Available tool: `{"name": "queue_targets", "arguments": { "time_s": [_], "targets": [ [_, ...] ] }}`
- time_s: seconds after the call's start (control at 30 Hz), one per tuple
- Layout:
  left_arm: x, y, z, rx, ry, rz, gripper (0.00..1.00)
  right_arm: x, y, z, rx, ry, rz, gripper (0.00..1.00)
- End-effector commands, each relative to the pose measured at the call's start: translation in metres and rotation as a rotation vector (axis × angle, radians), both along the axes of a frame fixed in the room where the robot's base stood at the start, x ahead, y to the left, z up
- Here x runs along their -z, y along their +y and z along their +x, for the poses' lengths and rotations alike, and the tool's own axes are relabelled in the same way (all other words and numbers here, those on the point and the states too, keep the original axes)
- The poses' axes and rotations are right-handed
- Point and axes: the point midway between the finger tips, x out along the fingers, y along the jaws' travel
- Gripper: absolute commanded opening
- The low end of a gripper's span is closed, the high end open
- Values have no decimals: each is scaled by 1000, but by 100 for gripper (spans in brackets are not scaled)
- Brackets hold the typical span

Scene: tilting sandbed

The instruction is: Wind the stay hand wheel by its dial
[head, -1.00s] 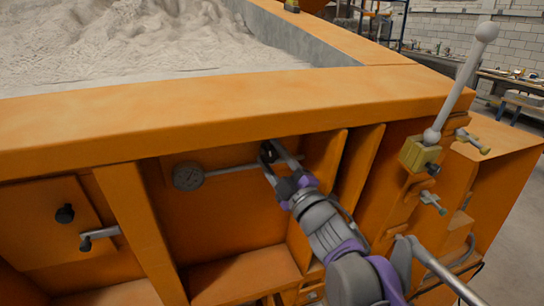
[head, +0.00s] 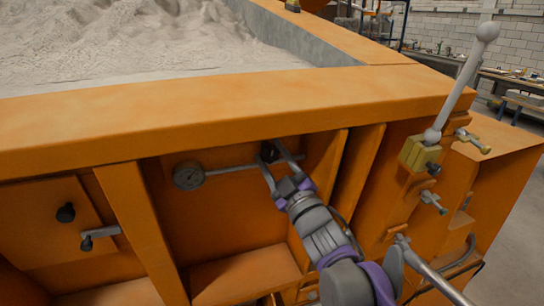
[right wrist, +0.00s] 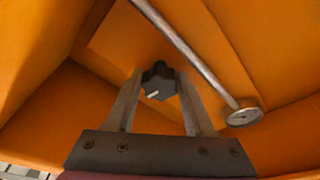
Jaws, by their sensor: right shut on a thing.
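The stay hand wheel is a dark lobed knob (right wrist: 158,82) with a pale mark on its face, pointing to the lower left in the right wrist view. It sits in the recess under the orange rim and shows small in the head view (head: 268,152). My right gripper (head: 275,163) is shut on it, with one finger on each side; the fingers also show in the right wrist view (right wrist: 158,90). A round grey dial (head: 188,176) is at the left end of a thin metal rod (head: 230,168); it also shows in the right wrist view (right wrist: 243,117). My left gripper is not in view.
Orange walls and ribs (head: 358,185) close in the recess around my right arm. A lever with a white ball (head: 487,32) stands on a yellow block (head: 418,153) at the right. A panel with a black knob (head: 65,213) is at the left. Sand (head: 120,40) fills the bed above.

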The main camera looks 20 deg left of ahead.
Motion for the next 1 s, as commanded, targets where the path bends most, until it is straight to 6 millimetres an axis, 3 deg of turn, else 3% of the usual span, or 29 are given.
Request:
{"name": "queue_targets", "arguments": {
  "time_s": [0.07, 0.1, 0.17, 0.57, 1.0],
  "targets": [
    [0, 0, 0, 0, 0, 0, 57, 0, 0, 0, -1, -1, 0, 0],
    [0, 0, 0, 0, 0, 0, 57, -1, 0, 0, -1, -1, 0, 55],
    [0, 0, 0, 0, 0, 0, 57, -1, 0, 0, 0, -1, 0, 66],
    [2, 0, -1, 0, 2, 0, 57, 3, -5, -5, 1, 0, -1, 66],
    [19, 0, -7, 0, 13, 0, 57, 31, -57, -61, 2, 0, -2, 66]
  ]
}}
